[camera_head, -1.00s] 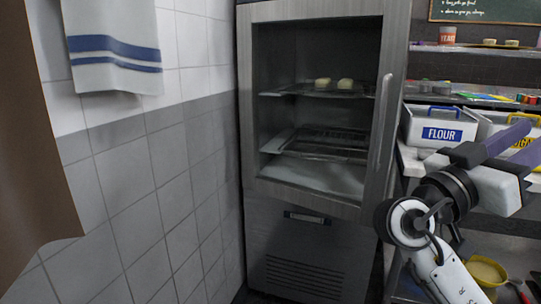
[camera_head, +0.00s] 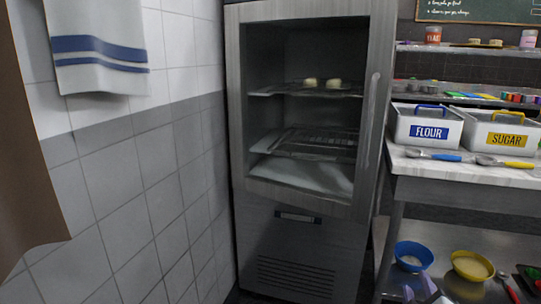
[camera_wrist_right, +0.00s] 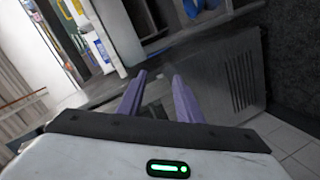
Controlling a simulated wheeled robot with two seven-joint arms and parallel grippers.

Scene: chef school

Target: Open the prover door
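The prover (camera_head: 300,240) is a tall grey metal cabinet in the middle of the head view, against the tiled wall. Its door (camera_head: 362,50) has a metal frame around a clear pane and looks shut. A long upright handle (camera_head: 371,122) runs along the door's right side. Two pale buns show on a rack inside. My right gripper (camera_wrist_right: 161,76) shows in the right wrist view as two purple fingers set apart with nothing between them. A grey vented panel, apparently the prover's lower front, lies tilted beyond the fingers. My left gripper is not in view.
Right of the prover stands a counter (camera_head: 400,162) with a flour bin (camera_head: 428,128), a sugar bin (camera_head: 500,138) and scoops. Blue and yellow bowls (camera_head: 472,266) sit on its lower shelf. A striped towel (camera_head: 100,45) hangs on the left wall.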

